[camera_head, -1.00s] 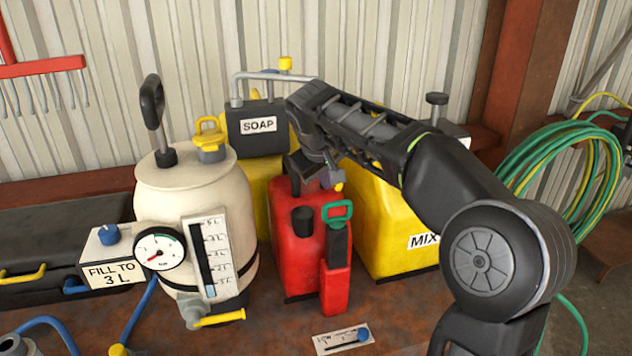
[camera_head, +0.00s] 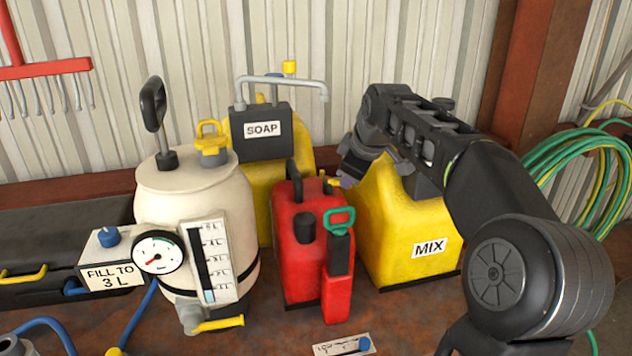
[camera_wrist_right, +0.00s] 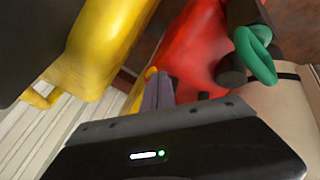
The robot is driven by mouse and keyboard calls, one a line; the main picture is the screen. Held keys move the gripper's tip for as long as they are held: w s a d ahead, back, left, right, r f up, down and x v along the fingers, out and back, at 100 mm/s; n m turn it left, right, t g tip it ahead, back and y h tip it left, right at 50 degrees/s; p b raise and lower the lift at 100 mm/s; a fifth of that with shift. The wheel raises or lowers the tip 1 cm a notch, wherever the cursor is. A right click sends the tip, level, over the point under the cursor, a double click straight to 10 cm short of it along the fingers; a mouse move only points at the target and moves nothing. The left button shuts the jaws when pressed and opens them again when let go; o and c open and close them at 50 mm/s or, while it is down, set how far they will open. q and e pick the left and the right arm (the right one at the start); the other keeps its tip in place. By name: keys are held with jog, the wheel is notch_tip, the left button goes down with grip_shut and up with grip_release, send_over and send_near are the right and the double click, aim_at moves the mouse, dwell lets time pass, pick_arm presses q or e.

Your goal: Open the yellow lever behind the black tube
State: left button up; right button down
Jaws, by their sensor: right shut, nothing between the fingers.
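A red can (camera_head: 300,268) stands in the middle of the bench. A short black tube (camera_head: 305,227) is on its front. A small yellow lever (camera_head: 333,181) shows at the back of the can's top, behind the tube. My right gripper (camera_head: 347,181) is shut and empty, just right of the lever. In the right wrist view the closed grey fingers (camera_wrist_right: 158,92) are close beside a yellow piece (camera_wrist_right: 151,73), apparently the lever; whether they touch is unclear. The red can (camera_wrist_right: 185,50) fills the middle there. My left gripper is out of view.
The yellow MIX can (camera_head: 400,225) stands right of the red can, partly behind my arm. The yellow SOAP can (camera_head: 252,185) is behind. A white tank (camera_head: 180,195) with a gauge stands left.

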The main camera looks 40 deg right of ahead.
jog(key=shift+w, duration=0.15)
jog(key=shift+w+a, duration=0.25)
jog(key=shift+w, duration=0.35)
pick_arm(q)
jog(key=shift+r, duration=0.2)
